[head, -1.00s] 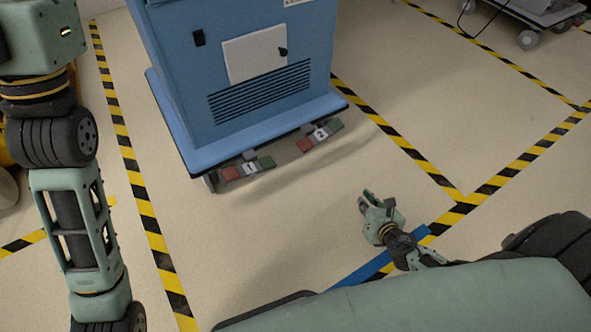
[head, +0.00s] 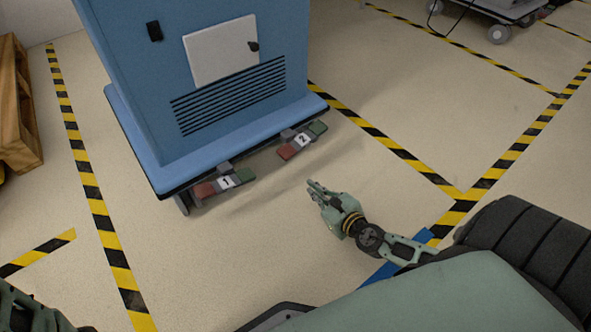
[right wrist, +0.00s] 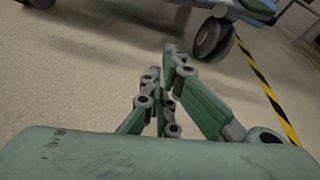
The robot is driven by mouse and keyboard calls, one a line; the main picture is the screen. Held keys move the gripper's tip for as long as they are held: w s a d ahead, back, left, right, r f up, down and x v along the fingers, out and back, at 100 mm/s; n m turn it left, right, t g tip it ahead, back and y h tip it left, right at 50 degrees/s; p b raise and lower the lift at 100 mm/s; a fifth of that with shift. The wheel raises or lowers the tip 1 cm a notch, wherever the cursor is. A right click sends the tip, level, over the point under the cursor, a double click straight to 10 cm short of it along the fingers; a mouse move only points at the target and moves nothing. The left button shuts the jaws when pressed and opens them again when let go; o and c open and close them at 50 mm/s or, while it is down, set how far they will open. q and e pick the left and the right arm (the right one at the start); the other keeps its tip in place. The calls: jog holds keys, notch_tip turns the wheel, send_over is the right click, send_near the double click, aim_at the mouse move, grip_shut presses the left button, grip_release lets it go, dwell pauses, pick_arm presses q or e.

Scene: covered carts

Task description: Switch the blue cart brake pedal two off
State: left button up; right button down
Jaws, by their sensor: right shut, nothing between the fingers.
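The blue cart (head: 225,125) stands upright in the head view, with two brake pedals low on its near side. Pedal two (head: 302,140), labelled 2, has a red left end and a green right end. Pedal one (head: 225,183), labelled 1, is coloured the same way, to its left. I cannot tell which end of either pedal is pressed down. My right gripper (head: 314,188) is shut and empty, below pedal two in the picture and apart from it. Its fingers (right wrist: 169,62) also show close together in the right wrist view.
A cart wheel (right wrist: 213,40) shows at the top of the right wrist view. Yellow-black floor tape (head: 395,148) runs along the cart's right side. A wooden pallet (head: 18,105) stands at the far left. The floor between my gripper and the cart is clear.

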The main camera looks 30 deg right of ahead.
jog(key=b+x, duration=0.3)
jog(key=x, duration=0.7)
jog(key=shift+f, duration=0.1)
jog(key=r+p, duration=0.1)
jog(key=r, duration=0.1)
jog(key=a+r+p, duration=0.1)
jog(key=r+p, duration=0.1)
jog(key=shift+r, duration=0.1)
